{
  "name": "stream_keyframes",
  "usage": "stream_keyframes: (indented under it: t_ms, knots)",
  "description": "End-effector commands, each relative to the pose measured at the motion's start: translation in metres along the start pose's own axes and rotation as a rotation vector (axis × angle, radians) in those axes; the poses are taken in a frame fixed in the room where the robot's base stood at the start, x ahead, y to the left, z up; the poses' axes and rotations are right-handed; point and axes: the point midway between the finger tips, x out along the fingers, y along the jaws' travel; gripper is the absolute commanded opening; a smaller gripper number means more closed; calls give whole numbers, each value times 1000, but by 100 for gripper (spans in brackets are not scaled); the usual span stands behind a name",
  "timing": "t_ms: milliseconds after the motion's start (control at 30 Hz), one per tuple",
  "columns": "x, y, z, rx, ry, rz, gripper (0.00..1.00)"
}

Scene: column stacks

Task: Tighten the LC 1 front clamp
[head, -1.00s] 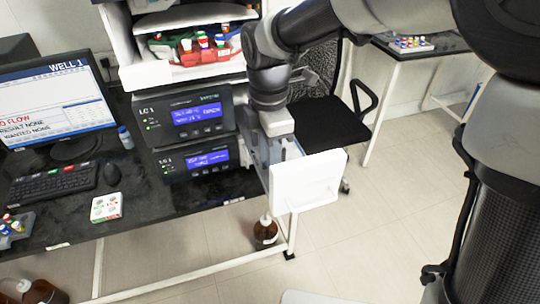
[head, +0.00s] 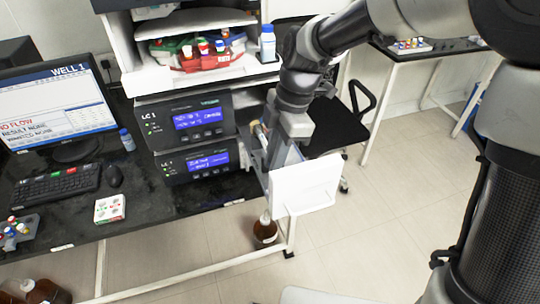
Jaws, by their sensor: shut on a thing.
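The LC 1 unit (head: 190,122) is the upper dark box with a lit blue display, at the middle of the head view. A second dark unit (head: 200,162) with a similar display sits under it. My gripper (head: 273,157) points down just right of the stack, behind a white panel (head: 305,185). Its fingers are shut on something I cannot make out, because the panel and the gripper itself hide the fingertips. A small pale and brown piece (head: 259,133) shows between the stack and my gripper. I cannot tell whether it is the front clamp.
The white panel stands out past the bench's right end. A brown bottle (head: 266,229) stands low beneath it. A black chair (head: 335,128) is behind my arm. Open floor lies at right.

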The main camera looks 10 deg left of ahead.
Motion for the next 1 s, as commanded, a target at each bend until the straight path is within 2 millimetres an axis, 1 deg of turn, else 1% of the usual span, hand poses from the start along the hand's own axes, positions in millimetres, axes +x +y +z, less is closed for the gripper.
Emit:
stream_keyframes:
  t_ms: [33, 367, 733, 1000]
  knots:
    - [-5, 0, 4, 10, 47, -1, 0]
    - [-7, 1, 22, 8, 362, 2, 0]
    - [-3, 1, 43, 3, 715, 4, 0]
    - [3, 1, 58, 2, 969, 4, 0]
